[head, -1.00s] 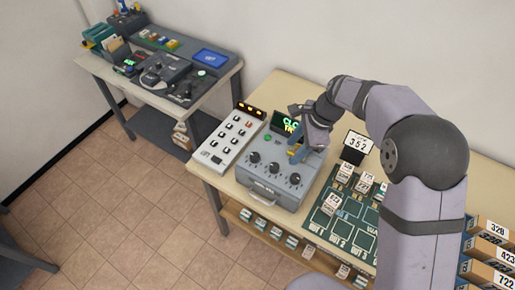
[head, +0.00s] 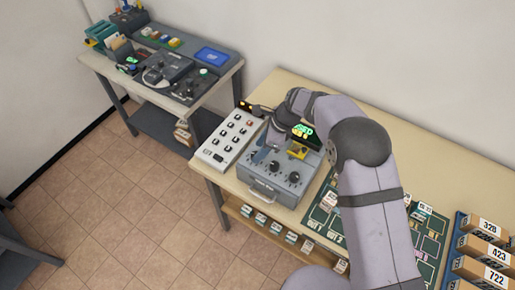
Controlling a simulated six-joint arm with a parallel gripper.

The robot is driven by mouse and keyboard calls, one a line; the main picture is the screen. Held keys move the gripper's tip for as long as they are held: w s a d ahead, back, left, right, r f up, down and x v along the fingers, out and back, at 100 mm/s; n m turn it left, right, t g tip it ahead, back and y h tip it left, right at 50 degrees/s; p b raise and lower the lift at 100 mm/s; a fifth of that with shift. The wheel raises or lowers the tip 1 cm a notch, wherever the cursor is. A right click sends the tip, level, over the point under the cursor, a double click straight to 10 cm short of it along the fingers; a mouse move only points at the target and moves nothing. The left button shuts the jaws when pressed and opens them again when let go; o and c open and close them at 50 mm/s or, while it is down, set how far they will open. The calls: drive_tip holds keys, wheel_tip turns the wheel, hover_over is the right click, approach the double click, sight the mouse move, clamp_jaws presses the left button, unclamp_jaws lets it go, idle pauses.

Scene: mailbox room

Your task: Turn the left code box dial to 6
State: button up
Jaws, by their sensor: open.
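The grey code box (head: 262,185) sits on the beige table with a row of three black dials on its sloped face. My gripper (head: 262,153) is open, pointing down at the left dial (head: 254,157), close above or around it. Whether the fingers touch the dial cannot be told. The fingers partly hide the dial, and its pointer setting is too small to read. The middle dial (head: 274,166) and right dial (head: 294,177) are clear of the gripper.
A white panel of switches (head: 228,138) stands close left of the code box. A yellow part (head: 297,152) is on the box's top right. A green sorting mat (head: 322,212) lies to the right, partly behind my arm.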

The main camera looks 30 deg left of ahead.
drive_tip(key=shift+p+x, duration=0.4)
drive_tip(key=shift+x, duration=0.85)
drive_tip(key=c, duration=1)
drive_tip(key=shift+c, duration=0.2)
drive_tip(key=shift+b, duration=0.3)
drive_tip(key=n+b, duration=0.1)
drive_tip(key=n+g+b, duration=0.1)
drive_tip(key=n+b, duration=0.1)
drive_tip(key=shift+w+f+n, duration=0.15)
drive_tip(key=shift+f+n, duration=0.05)
drive_tip(key=shift+n, duration=0.1)
drive_tip(key=shift+a+r+n+g+h+b, duration=0.1)
drive_tip(key=shift+n+g+h+b, duration=0.25)
drive_tip(key=shift+n+b, duration=0.45)
drive_tip(key=shift+a+r+n+g+h+b, duration=0.1)
drive_tip(key=shift+n+g+h+b, duration=0.3)
drive_tip(key=shift+n, duration=0.6)
drive_tip(key=shift+d+n, duration=0.1)
drive_tip(key=shift+n, duration=0.2)
